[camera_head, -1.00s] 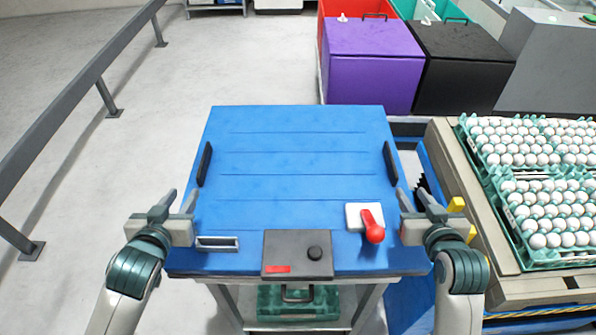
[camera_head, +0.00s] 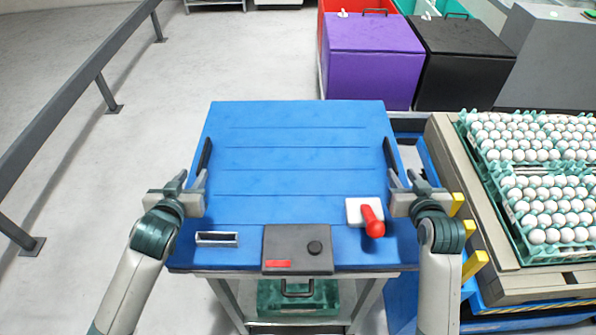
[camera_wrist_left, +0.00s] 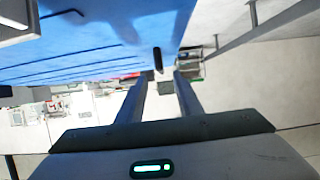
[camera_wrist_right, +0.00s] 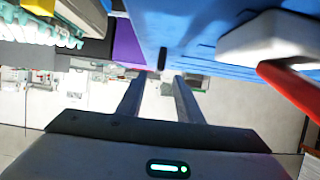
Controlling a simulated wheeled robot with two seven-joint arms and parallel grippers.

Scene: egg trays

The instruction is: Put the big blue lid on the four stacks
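The big blue lid (camera_head: 290,170) lies flat on the worktable in front of me, with a dark upright handle on its left edge (camera_head: 206,155) and another on its right edge (camera_head: 390,155). My left gripper (camera_head: 192,178) is open just short of the left handle (camera_wrist_left: 157,58), which shows between its fingertips in the left wrist view. My right gripper (camera_head: 400,178) is open just short of the right handle (camera_wrist_right: 162,57), likewise between its fingertips. Egg stacks in green trays (camera_head: 508,202) stand at the right; their far part is cut off.
A dark control box (camera_head: 297,249), a red lever (camera_head: 372,221) on a white base and a small metal frame (camera_head: 217,239) sit along the table's front. Yellow posts (camera_head: 475,264) stand beside the egg pallet (camera_head: 535,283). Purple (camera_head: 368,75) and black (camera_head: 455,80) bins stand behind.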

